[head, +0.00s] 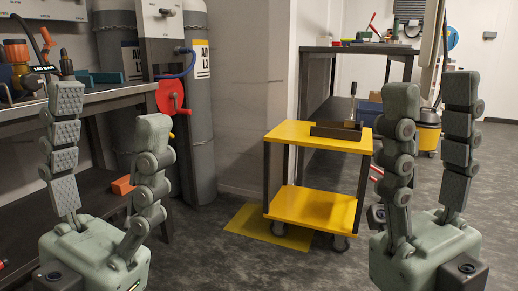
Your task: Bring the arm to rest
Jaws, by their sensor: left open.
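My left gripper (109,105) is raised at the left of the head view, in front of the left bench. Its two grey-green padded fingers stand apart, and nothing shows between them. My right gripper (431,90) is raised at the right of the view, to the right of the yellow cart. Its fingers also point up and stand apart, with nothing held between them. Most of both arms is out of view below the picture.
A metal bench (112,97) with tools runs along the left, with an orange block (122,186) below it. Gas cylinders (200,120) stand behind. A yellow cart (296,132) carries a dark tray (334,131). A back bench (345,49) and yellow bucket (428,137) stand farther right.

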